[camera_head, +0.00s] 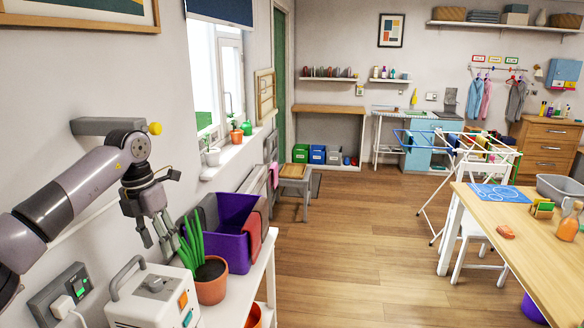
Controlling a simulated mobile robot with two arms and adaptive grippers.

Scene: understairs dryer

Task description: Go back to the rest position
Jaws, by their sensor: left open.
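My left gripper (160,238) comes in from the left in the head view. It hangs fingers down, open and empty, above the left white shelf. It is close to the wall, behind a potted plant with long green leaves (211,280) and a white box-shaped device with a handle (150,298). A purple bin (232,225) stands just right of it. My right gripper is not in the view.
A wall bar with a yellow knob (105,126) is close to my left arm. A wooden table (520,240) with a stool is at the right. A drying rack (462,165) stands behind it. The wooden floor (340,250) between is clear.

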